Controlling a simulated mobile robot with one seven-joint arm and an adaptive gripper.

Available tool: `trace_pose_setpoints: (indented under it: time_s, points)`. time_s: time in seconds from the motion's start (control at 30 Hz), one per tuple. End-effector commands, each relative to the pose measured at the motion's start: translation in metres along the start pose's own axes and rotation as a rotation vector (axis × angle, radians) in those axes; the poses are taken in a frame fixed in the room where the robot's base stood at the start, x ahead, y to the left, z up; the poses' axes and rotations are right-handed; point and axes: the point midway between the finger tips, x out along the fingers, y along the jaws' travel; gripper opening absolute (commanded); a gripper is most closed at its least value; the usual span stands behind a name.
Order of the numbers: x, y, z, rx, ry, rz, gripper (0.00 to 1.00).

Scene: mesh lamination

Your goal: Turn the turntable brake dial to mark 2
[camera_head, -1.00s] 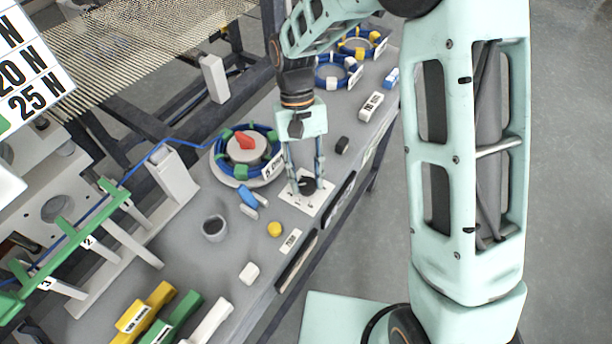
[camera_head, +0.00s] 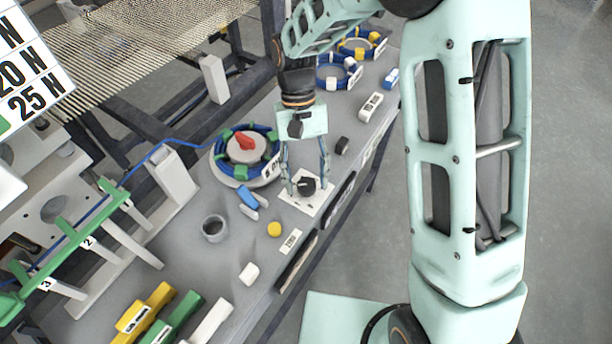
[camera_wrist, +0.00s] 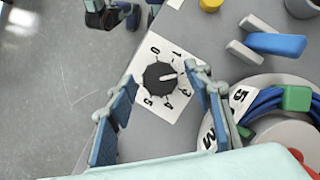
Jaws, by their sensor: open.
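The brake dial (camera_head: 307,186) is a round black knob on a white plate (camera_head: 316,203) near the bench's front edge. In the wrist view the dial (camera_wrist: 160,78) shows a white pointer line aimed right, between the printed 1 and 3. The mark 2 is not readable; a finger covers part of that side. My gripper (camera_head: 307,184) is open, with one finger on either side of the dial. In the wrist view the gripper (camera_wrist: 162,88) shows gaps between both fingers and the knob.
The turntable (camera_head: 240,160), with blue rings, green blocks and a red top piece, stands just left of the dial. A blue clip (camera_head: 248,198), a grey cup (camera_head: 214,228) and a yellow button (camera_head: 274,229) lie nearby. Bare bench surrounds the cup.

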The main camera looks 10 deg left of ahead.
Motion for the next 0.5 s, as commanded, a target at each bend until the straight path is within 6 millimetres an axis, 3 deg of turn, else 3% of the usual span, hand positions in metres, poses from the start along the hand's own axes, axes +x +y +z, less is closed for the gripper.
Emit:
trace_pose_setpoints:
  time_s: [0.17, 0.5]
  points:
    - [-0.015, 0.0, -0.001, 0.0, 0.003, 0.0, 0.47]
    - [-0.085, 0.0, -0.001, 0.0, 0.005, -0.001, 0.47]
